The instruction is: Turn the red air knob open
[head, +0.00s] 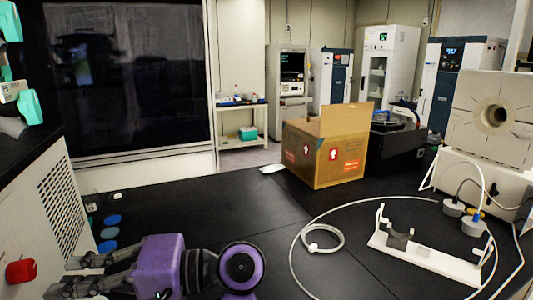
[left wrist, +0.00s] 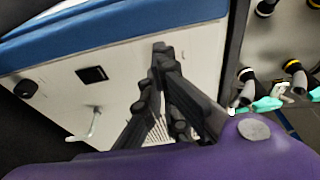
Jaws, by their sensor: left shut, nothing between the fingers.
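The red air knob (head: 21,271) sticks out at the lower left of the head view, low on the white machine (head: 25,215). My left gripper (head: 60,277) is just to the right of the knob in that view, apart from it. Its purple body lies over the black bench. In the left wrist view, the dark fingers (left wrist: 160,52) come together at the tips, shut and empty. They point towards a pale panel with a black knob (left wrist: 26,88), a black square (left wrist: 92,74) and a white lever (left wrist: 86,125). The red knob is not seen there. My right gripper is out of view.
A cardboard box (head: 340,160) stands on the black bench. A coiled white tube (head: 322,238) and a white stand (head: 425,262) lie at the right. The bench middle (head: 215,205) is clear.

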